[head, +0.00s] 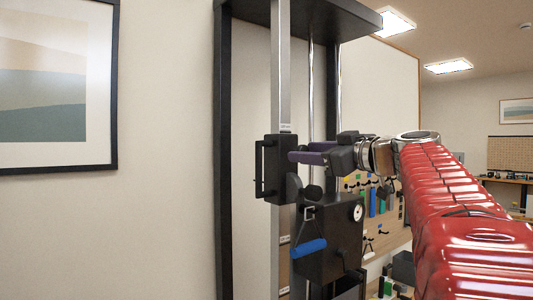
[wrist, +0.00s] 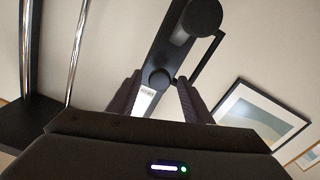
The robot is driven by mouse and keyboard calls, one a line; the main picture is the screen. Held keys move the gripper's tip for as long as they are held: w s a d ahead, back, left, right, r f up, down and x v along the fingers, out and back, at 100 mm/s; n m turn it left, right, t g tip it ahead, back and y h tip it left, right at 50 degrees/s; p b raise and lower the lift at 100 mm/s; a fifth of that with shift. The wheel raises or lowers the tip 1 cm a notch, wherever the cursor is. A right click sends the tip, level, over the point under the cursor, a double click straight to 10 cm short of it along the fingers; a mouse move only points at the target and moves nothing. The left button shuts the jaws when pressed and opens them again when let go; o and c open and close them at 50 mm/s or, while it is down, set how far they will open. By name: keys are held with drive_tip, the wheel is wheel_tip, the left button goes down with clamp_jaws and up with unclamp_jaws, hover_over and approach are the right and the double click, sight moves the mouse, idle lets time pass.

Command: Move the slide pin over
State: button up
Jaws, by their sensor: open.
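A black carriage (head: 272,165) sits on a grey upright (head: 281,80) of a tall black frame in the head view. My gripper (head: 293,157) comes from the right, level with the carriage and close to its right side. In the wrist view my gripper (wrist: 158,80) is open, with one finger on each side of a small dark round knob (wrist: 160,77), which looks like the slide pin's end. I cannot tell whether the fingers touch it. A larger black cylinder (wrist: 201,17) stands beyond it. In the head view the pin is not clearly visible.
A black bar handle (head: 259,168) is on the carriage's left side and shows beside the right finger in the wrist view (wrist: 208,62). Below my gripper are a black box (head: 330,235) with a dial and a blue-handled grip (head: 309,248). Chrome rods (head: 311,90) stand behind.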

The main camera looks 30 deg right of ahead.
drive_tip(key=shift+w, duration=0.2)
clamp_jaws()
idle(0.5)
